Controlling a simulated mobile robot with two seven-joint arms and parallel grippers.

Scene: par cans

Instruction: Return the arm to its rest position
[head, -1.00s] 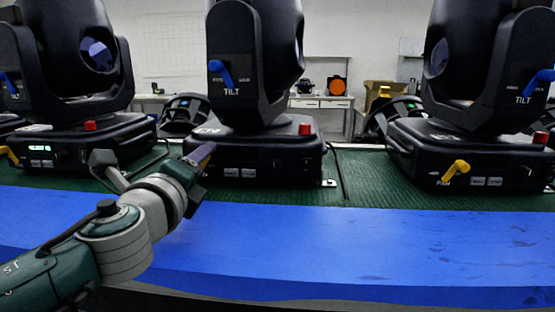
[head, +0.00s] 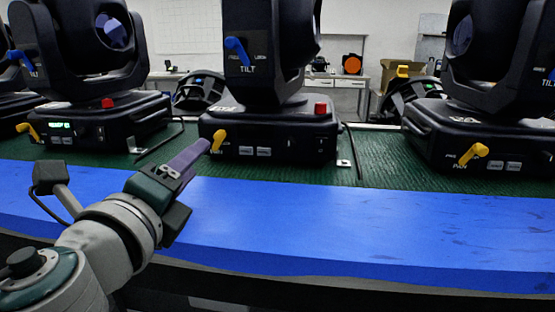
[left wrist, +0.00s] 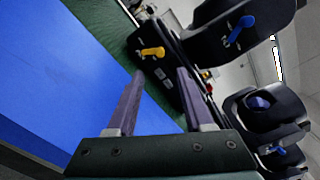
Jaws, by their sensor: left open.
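My left gripper (head: 190,157) reaches in from the left over the blue front strip of the bench. In the left wrist view its two purple fingers (left wrist: 160,85) stand apart with nothing between them. They point toward the middle moving-head light (head: 268,130), a black fixture with a blue tilt lever (head: 237,50), a yellow pan lever (head: 217,141) and a red knob (head: 320,108). In the head view the fingertips appear just below and left of the yellow lever. In the left wrist view a gap shows between them and this lever (left wrist: 152,52). My right gripper is out of view.
Similar black lights stand at the left (head: 85,125) and right (head: 490,140) on the green mat (head: 380,160). The blue strip (head: 330,220) in front is clear to the right of my arm. A white desk (head: 345,82) and an orange disc (head: 352,64) are far behind.

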